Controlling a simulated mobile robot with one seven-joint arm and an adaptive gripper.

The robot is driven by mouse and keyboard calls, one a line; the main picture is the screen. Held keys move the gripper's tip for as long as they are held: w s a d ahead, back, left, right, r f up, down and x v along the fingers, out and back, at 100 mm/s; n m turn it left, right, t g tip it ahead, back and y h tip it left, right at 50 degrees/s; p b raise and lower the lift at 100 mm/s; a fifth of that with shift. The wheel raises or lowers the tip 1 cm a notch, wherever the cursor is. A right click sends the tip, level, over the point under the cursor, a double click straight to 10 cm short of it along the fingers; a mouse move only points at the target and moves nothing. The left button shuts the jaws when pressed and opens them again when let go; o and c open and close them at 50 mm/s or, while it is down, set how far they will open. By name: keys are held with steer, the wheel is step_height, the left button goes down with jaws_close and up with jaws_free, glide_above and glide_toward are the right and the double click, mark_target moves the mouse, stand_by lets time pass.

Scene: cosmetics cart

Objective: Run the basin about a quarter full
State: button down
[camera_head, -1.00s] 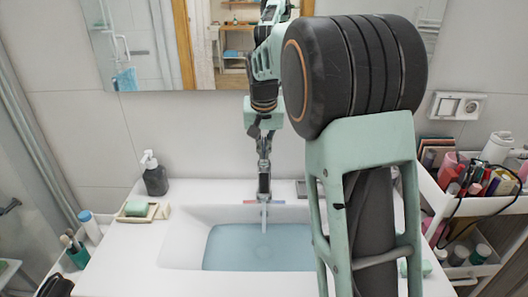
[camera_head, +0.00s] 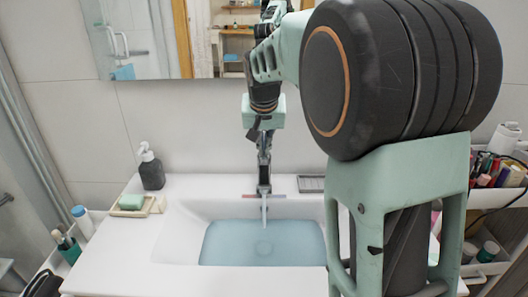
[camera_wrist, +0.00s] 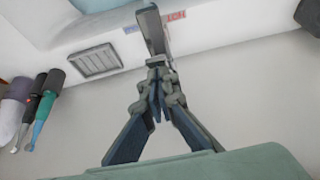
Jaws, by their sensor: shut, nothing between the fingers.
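The white basin (camera_head: 180,235) is set in the counter and holds pale blue water (camera_head: 290,240) across its floor. The faucet (camera_head: 264,207) stands at the basin's back edge, and its spout points down over the water. A thin pale line hangs below the spout; I cannot tell spout from stream. My gripper (camera_head: 264,180) is shut and empty, reaching down at the faucet's top. In the wrist view, the shut fingers (camera_wrist: 156,68) meet the metal faucet (camera_wrist: 152,32), with red and blue marks beside it. I cannot tell whether they touch.
A soap dispenser (camera_head: 151,168) and a soap dish (camera_head: 130,210) stand left of the basin. A cup of brushes (camera_head: 68,248) is at the far left. A cart of cosmetics (camera_head: 490,205) stands at the right, partly behind my arm. A grey grate (camera_head: 311,184) lies behind the basin.

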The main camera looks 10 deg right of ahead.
mark_target(264, 159)
steer(key=shift+s+a+f+t+b, duration=0.1)
steer(key=shift+s+f+t+b, duration=0.3)
steer(key=shift+b, duration=0.85)
steer(key=shift+s+f+t+b, duration=0.1)
steer(key=shift+f+t+b, duration=0.35)
steer(key=shift+b, duration=0.8)
steer(key=shift+s+f+b, duration=0.3)
steer(key=shift+f+b, duration=0.2)
